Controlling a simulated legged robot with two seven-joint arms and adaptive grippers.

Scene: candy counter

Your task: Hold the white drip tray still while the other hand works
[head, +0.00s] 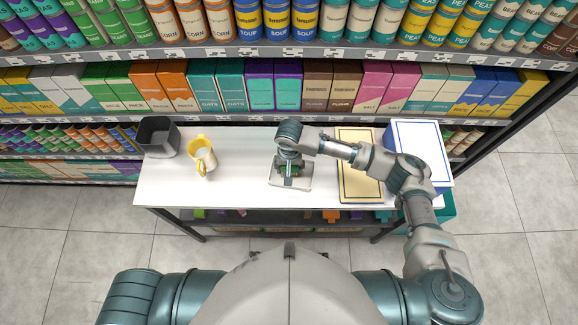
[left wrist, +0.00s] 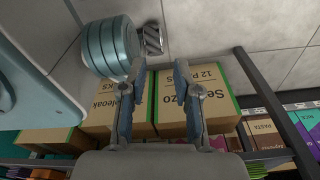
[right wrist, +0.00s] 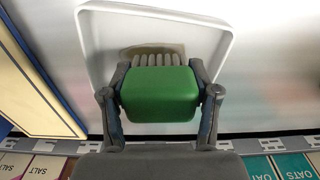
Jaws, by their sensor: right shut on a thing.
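Whether the ridges touch the tray I cannot tell. My left gripper (left wrist: 159,80) is open and empty, and away from the tray. It is outside the head view; only my left shoulder shows there.
A tan panel (head: 359,180) and a blue-edged white box (head: 425,150) are at the right. Cardboard boxes (left wrist: 220,100) show beyond my left fingers. Stocked shelves (head: 290,52) rise behind.

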